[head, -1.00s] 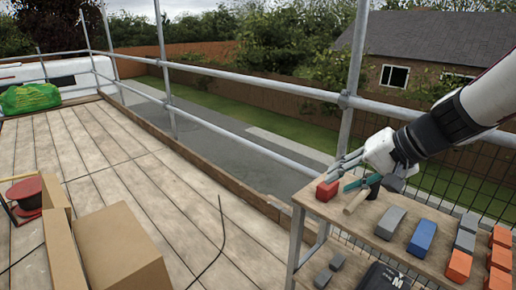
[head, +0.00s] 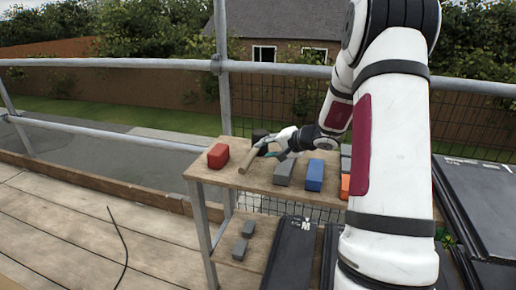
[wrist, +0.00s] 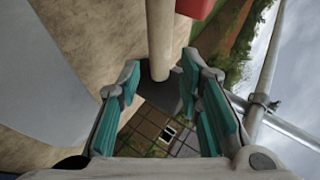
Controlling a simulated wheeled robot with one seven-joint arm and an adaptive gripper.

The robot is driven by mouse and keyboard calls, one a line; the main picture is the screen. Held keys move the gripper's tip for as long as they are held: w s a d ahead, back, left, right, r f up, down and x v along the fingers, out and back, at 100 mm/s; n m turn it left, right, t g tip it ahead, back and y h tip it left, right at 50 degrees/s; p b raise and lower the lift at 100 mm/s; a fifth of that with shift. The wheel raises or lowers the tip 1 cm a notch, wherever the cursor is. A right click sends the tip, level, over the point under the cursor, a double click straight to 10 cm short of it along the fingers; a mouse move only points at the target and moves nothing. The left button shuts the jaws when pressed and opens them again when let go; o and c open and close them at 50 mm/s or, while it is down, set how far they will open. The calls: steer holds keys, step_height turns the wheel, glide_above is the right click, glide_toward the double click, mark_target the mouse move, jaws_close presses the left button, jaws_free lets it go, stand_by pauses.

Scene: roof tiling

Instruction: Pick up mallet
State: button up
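The mallet has a pale wooden handle (head: 257,158) and a dark head (head: 260,135). It lies on the top shelf of a wooden bench (head: 228,176), beside a red block (head: 218,155). My gripper (head: 270,146) is at the mallet, low over the shelf. In the wrist view the teal-padded fingers (wrist: 162,72) stand apart, one on each side of the mallet. The handle (wrist: 160,35) runs up between the fingertips, and the dark head (wrist: 163,94) lies between the pads. I see gaps at both sides, so the mallet is not clamped.
A grey block (head: 285,172) and a blue block (head: 315,175) sit right of my gripper. Small grey blocks (head: 240,248) lie on the lower shelf. Dark panels (head: 291,255) lean below. A scaffold rail (head: 150,64) runs behind the bench.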

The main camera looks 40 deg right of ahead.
mark_target(257, 150)
steer(key=x, duration=0.7)
steer(key=shift+w+f+b, duration=0.2)
steer(key=shift+w+b, duration=0.05)
steer(key=shift+b, duration=0.1)
steer(key=shift+r, duration=0.15)
jaws_close()
